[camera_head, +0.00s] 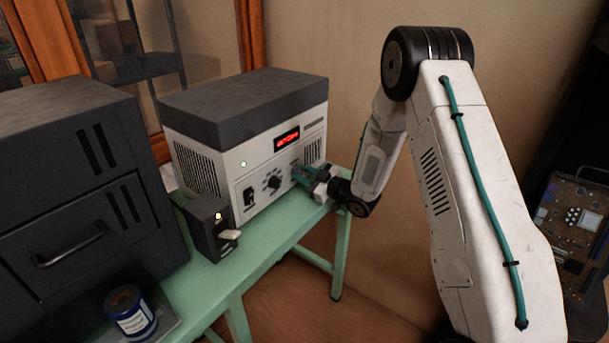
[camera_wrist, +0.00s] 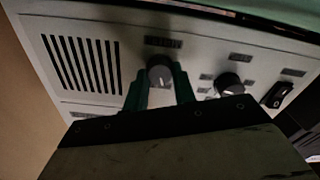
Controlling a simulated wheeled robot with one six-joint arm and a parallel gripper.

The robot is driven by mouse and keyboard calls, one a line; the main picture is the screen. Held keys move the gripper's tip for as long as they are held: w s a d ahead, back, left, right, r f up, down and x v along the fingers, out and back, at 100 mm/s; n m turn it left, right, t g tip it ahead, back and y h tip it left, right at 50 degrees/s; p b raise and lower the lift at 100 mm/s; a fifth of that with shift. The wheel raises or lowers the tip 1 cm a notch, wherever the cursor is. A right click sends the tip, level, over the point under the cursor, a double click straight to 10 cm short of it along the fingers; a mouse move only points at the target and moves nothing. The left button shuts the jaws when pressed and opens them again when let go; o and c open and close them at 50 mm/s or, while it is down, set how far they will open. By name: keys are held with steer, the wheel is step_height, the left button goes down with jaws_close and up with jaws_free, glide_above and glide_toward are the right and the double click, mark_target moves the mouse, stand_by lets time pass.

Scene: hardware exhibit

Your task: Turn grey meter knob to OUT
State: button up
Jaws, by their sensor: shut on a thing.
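The meter is a white box with a dark grey top (camera_head: 245,100) and a lit red display (camera_head: 287,138), standing on the green table. In the wrist view, the grey knob (camera_wrist: 159,68) sits on its white front panel, below a small dark label too blurred to read. My gripper (camera_wrist: 160,76) has its green fingers on either side of the knob and is shut on it. A pale mark shows on the knob's face; which setting it points to cannot be told. In the head view, my gripper (camera_head: 305,176) is at the panel's right part and hides the grey knob.
A black knob (camera_wrist: 230,82) and a black rocker switch (camera_wrist: 277,95) are beside the grey knob. A small dark box with a pale lever (camera_head: 229,235) stands before the meter. A dark cabinet (camera_head: 75,185) and a blue can (camera_head: 130,314) are at left.

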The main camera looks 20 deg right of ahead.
steer(key=o, duration=1)
steer(key=shift+d, duration=0.1)
steer(key=v, duration=0.7)
steer(key=shift+s+d, duration=0.25)
steer(key=shift+s, duration=0.05)
